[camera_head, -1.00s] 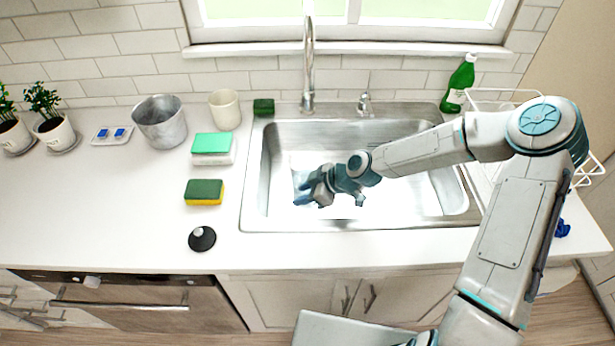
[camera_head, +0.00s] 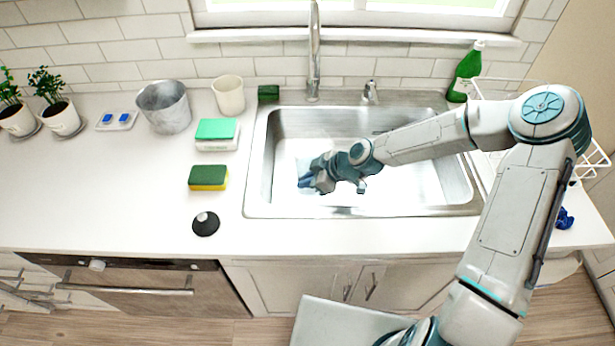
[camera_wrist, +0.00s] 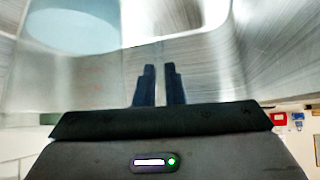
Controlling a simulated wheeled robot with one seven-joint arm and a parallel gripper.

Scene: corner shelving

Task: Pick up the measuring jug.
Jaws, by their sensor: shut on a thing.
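The measuring jug (camera_head: 304,165) is a clear, faintly blue vessel in the left part of the sink, hard to make out against the pale basin and partly hidden by my gripper. In the wrist view a see-through jug with a pale blue round face (camera_wrist: 75,25) fills the upper left. My gripper (camera_head: 306,182) is low in the sink at the jug. Its two dark fingers (camera_wrist: 160,85) are close together at the jug's near side, shut on a thin part of it. The exact part held is unclear.
The steel sink (camera_head: 257,180) surrounds my gripper, with a tall tap (camera_head: 314,60) behind. A green bottle (camera_head: 464,75) and a white rack (camera_head: 597,160) stand right. Sponges (camera_head: 208,178), a metal pot (camera_head: 165,108) and a black-based object (camera_head: 206,224) stand on the left counter.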

